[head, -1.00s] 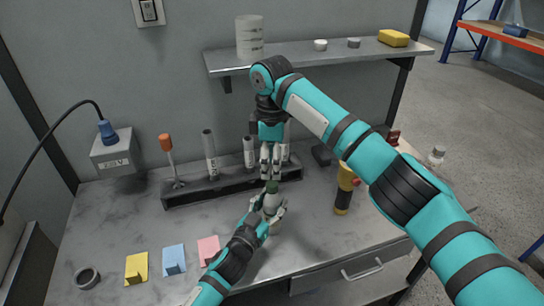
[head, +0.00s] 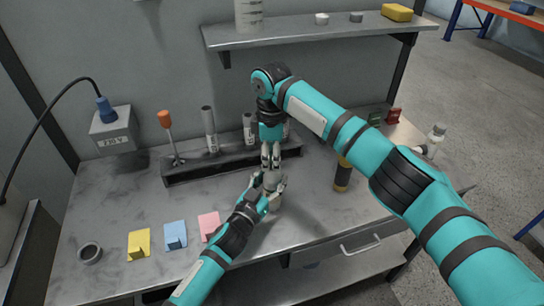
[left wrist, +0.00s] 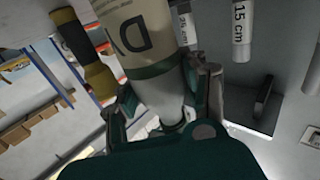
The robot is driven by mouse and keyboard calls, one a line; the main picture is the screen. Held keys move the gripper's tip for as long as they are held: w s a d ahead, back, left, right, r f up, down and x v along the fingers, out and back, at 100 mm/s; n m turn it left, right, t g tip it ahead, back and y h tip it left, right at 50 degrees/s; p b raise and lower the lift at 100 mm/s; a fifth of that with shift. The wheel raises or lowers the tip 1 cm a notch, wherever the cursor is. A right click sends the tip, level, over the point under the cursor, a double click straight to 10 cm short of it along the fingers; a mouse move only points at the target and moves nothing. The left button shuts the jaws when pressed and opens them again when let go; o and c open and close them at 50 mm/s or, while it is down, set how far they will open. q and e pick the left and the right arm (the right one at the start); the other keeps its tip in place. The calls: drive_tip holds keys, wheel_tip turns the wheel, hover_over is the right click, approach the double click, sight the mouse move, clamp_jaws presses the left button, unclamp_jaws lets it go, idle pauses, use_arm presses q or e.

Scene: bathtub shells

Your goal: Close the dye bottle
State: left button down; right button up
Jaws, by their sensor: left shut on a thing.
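The dye bottle (head: 273,181) is pale and small in the head view, held over the bench. Its cream label with large dark letters shows close up in the left wrist view (left wrist: 138,38). My left gripper (head: 268,187) is shut around the bottle; its fingers also flank the bottle in the left wrist view (left wrist: 168,95). My right gripper (head: 270,157) points down directly above the bottle top, very near it. Whether its fingers touch the bottle or hold a cap is too small to tell. No cap can be made out clearly.
A dark rack (head: 230,161) with several upright tubes stands behind the grippers. A yellow and black tool (head: 342,177) stands to the right. Yellow, blue and pink notes (head: 209,226) and a grey ring (head: 90,253) lie front left. A shelf (head: 310,34) hangs above.

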clamp_jaws()
drive_tip(key=m, duration=0.5)
drive_tip(key=shift+a, duration=0.1)
drive_tip(key=m, duration=0.3)
drive_tip(key=shift+m, duration=0.3)
drive_tip(key=o, duration=0.7)
unclamp_jaws()
use_arm(q)
drive_tip(key=c, duration=0.6)
unclamp_jaws()
use_arm(e)
wheel_tip(320, 180, up, 12)
drive_tip(key=shift+f, duration=0.1)
